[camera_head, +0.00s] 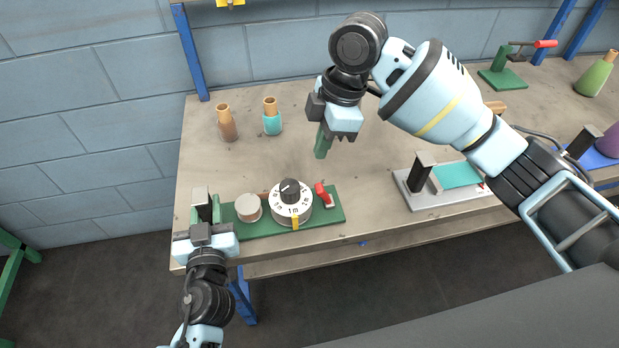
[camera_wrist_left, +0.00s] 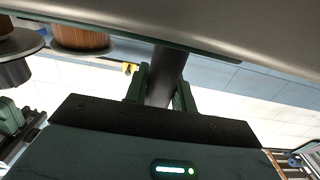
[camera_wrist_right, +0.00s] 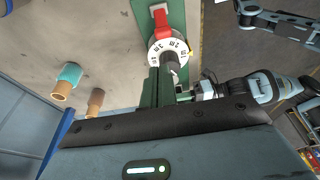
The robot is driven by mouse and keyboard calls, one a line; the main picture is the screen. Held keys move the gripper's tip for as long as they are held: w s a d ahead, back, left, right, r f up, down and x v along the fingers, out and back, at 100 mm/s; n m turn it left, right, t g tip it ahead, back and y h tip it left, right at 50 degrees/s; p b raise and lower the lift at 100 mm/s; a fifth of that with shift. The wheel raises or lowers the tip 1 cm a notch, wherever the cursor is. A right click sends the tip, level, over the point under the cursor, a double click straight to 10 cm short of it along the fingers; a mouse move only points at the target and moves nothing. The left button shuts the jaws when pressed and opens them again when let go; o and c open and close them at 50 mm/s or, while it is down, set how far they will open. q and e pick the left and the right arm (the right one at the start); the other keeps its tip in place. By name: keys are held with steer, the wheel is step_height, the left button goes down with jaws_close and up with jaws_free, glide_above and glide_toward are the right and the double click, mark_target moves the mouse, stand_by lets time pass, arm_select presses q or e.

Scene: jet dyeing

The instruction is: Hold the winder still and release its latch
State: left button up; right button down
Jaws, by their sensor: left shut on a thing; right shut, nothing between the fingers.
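The winder is a green base plate (camera_head: 330,215) near the table's front left edge, with a white numbered dial and black knob (camera_head: 290,192), a pale round spool (camera_head: 248,207) and a red latch (camera_head: 323,194) at its right end. My left gripper (camera_head: 203,211) is shut at the plate's left end. In the left wrist view its green fingers (camera_wrist_left: 162,88) are around a dark post (camera_wrist_left: 166,72). My right gripper (camera_head: 322,146) is shut and empty, above the table behind the winder, apart from the latch. The right wrist view shows the latch (camera_wrist_right: 161,22) and dial (camera_wrist_right: 168,50) beyond its fingers (camera_wrist_right: 159,85).
A brown bottle (camera_head: 227,124) and a teal bottle (camera_head: 271,120) stand at the back left. A grey fixture with a teal pad (camera_head: 457,175) lies to the right. A green stand with a red handle (camera_head: 503,78) is at the back right. The table between is mostly clear.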

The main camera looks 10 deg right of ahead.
mark_target(315, 185)
steer(key=shift+f, duration=0.1)
steer(key=x, duration=1)
steer(key=shift+d+r+y, duration=0.2)
steer(key=shift+d+y, duration=0.15)
steer(key=shift+y, duration=0.15)
stand_by(0.6)
steer(key=shift+d+r+y, duration=0.2)
steer(key=shift+d+y, duration=0.75)
steer(key=shift+y, duration=0.35)
steer(key=d+y, duration=0.1)
steer(key=y, duration=0.1)
steer(key=d+y, duration=0.2)
steer(key=shift+d+y, duration=0.15)
steer(key=shift+y, duration=0.25)
steer(key=shift+r, duration=0.2)
steer(key=shift+r, duration=0.75)
